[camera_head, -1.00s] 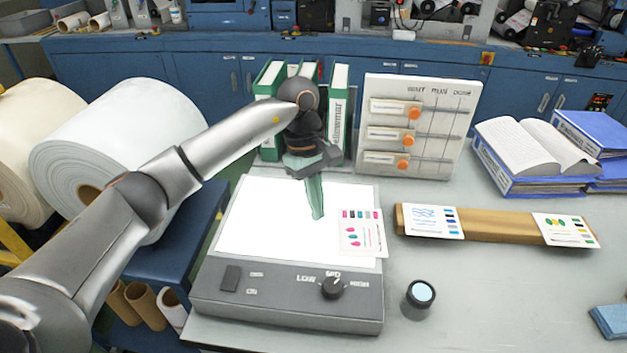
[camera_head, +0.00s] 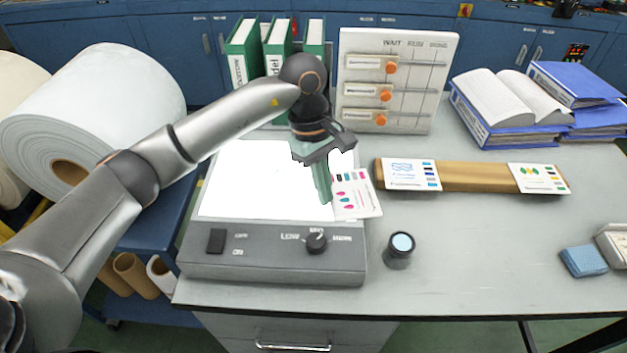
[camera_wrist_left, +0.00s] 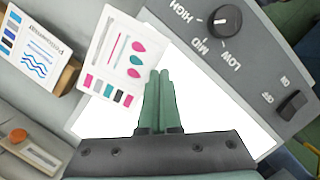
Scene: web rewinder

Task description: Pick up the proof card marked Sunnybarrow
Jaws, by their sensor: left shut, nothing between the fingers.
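Three proof cards show, and their printed names are too small to read. One with pink drops (camera_head: 357,197) lies on the right side of the lit light box (camera_head: 255,185), overhanging its edge. One with blue waves (camera_head: 410,175) and one with green and yellow shapes (camera_head: 538,179) rest on a wooden strip (camera_head: 474,176). My left gripper (camera_head: 327,202) is shut and empty, pointing down at the pink-drop card's left edge. In the left wrist view its fingers (camera_wrist_left: 160,76) end beside that card (camera_wrist_left: 122,55); contact is unclear. The blue-wave card (camera_wrist_left: 33,50) also shows there.
Green binders (camera_head: 275,50) and a slider board (camera_head: 395,80) stand behind the light box. A small dark round loupe-like item (camera_head: 400,249) stands in front of the strip. Open books and blue binders (camera_head: 530,100) fill the back right.

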